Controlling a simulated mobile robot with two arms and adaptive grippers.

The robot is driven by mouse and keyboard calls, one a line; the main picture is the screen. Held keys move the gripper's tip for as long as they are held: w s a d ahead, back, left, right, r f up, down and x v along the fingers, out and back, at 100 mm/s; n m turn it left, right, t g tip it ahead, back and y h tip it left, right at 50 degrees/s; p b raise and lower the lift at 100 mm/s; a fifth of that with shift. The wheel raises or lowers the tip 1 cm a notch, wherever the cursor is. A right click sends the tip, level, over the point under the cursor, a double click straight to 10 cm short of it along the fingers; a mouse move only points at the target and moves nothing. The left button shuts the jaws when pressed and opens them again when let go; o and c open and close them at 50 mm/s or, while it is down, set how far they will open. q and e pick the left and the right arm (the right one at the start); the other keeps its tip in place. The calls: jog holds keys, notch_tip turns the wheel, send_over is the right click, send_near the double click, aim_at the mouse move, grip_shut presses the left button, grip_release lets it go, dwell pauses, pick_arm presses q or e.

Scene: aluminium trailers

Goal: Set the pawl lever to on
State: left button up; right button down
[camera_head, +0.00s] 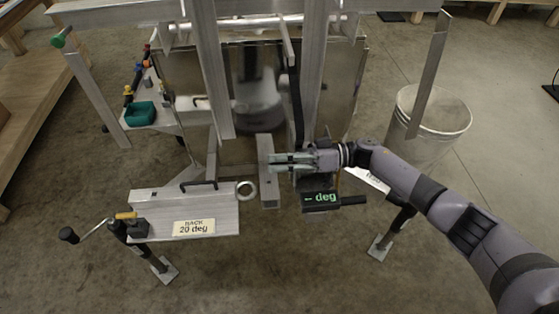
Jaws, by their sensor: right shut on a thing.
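My right gripper (273,162) reaches in from the right, its fingers pointing left across an upright aluminium bar (269,190) near the middle. It is shut on a small part at that bar, mostly hidden between the fingers. I cannot tell for sure whether this part is the pawl lever. No on or off marking can be read. My left gripper is not in view.
A black box with a green display reading "-- deg" (321,197) sits just below my right gripper. A metal bucket (435,112) stands at right. The front floor is clear.

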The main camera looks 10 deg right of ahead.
jog(key=c, duration=1.5)
grip_release()
jog(key=shift+c, duration=0.2)
notch_tip(320, 180, up, 10)
jog(key=shift+d, duration=0.1)
